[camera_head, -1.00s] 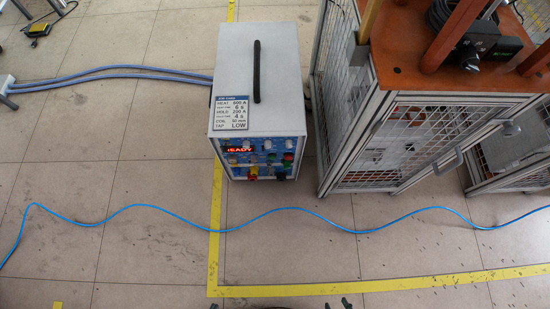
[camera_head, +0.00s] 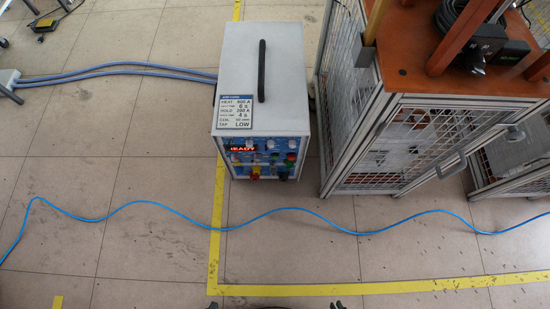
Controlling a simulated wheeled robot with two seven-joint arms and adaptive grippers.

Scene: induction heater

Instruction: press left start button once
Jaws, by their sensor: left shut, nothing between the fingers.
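The induction heater box (camera_head: 262,85) is a white-grey cabinet with a black top handle (camera_head: 261,70). It stands on the floor at the upper middle. Its blue front panel (camera_head: 236,168) is seen steeply from above and carries a red lit READY display (camera_head: 243,149) and several small knobs and buttons. The panel is too small and foreshortened to tell which one is the left start button. Neither of my grippers can be made out in view.
A wire-mesh metal frame (camera_head: 372,120) with an orange-brown top (camera_head: 405,75) stands close on the heater's right. Blue-grey hoses (camera_head: 120,69) run left from the heater. A blue cable (camera_head: 290,209) crosses the floor. Yellow tape (camera_head: 380,287) marks the floor; the floor in front is otherwise open.

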